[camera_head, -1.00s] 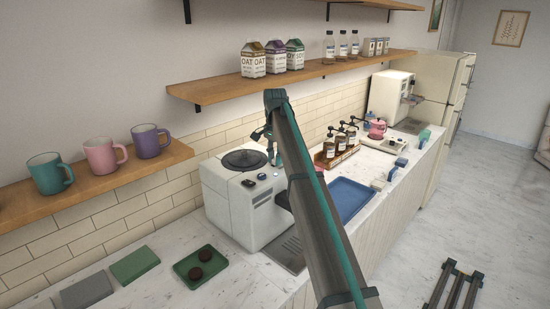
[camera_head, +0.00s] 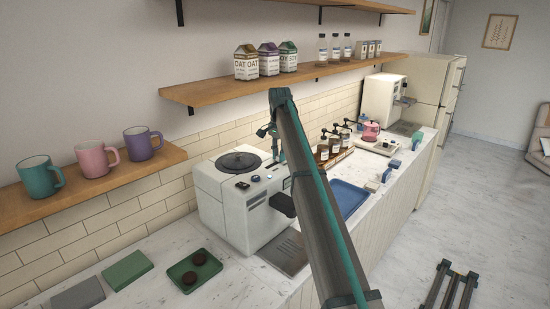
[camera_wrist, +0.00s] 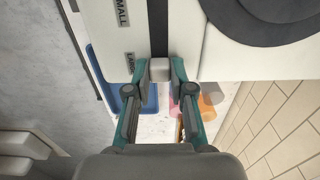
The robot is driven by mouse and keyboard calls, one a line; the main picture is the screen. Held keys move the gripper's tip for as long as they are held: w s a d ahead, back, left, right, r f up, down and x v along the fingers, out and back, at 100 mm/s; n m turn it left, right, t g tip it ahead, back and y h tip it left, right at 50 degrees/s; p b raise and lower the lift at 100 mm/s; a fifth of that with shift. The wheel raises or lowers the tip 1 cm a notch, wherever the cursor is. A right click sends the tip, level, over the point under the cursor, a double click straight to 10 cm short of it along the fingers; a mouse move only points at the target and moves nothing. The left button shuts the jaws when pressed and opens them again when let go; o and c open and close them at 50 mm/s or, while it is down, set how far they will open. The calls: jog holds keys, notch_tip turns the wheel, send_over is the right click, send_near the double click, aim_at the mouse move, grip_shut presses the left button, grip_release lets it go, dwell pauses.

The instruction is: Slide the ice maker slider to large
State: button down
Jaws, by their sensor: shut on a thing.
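The ice maker (camera_head: 228,205) is a white machine on the counter with a round dark lid (camera_head: 238,162) on top. In the wrist view its white slider knob (camera_wrist: 160,69) sits at the lower end of a dark slot (camera_wrist: 158,25), beside a label starting "LA", partly hidden by a finger. The "SMALL" label (camera_wrist: 122,12) is farther up the slot. My gripper (camera_wrist: 160,73) has its two teal-and-grey fingers on either side of the knob, shut on it. In the head view my gripper (camera_head: 277,157) is at the machine's top right, partly hidden by my arm.
A blue tray (camera_head: 348,198) and several pump bottles (camera_head: 334,146) stand right of the machine. A green tray (camera_head: 194,271) with dark round pieces lies in front. A shelf (camera_head: 290,82) with cartons runs above; mugs (camera_head: 92,159) stand on a lower shelf.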

jog(key=shift+w+d, duration=0.1)
jog(key=shift+w, duration=0.1)
jog(key=c, duration=1)
grip_release()
jog(key=shift+d, duration=0.1)
notch_tip(320, 180, up, 12)
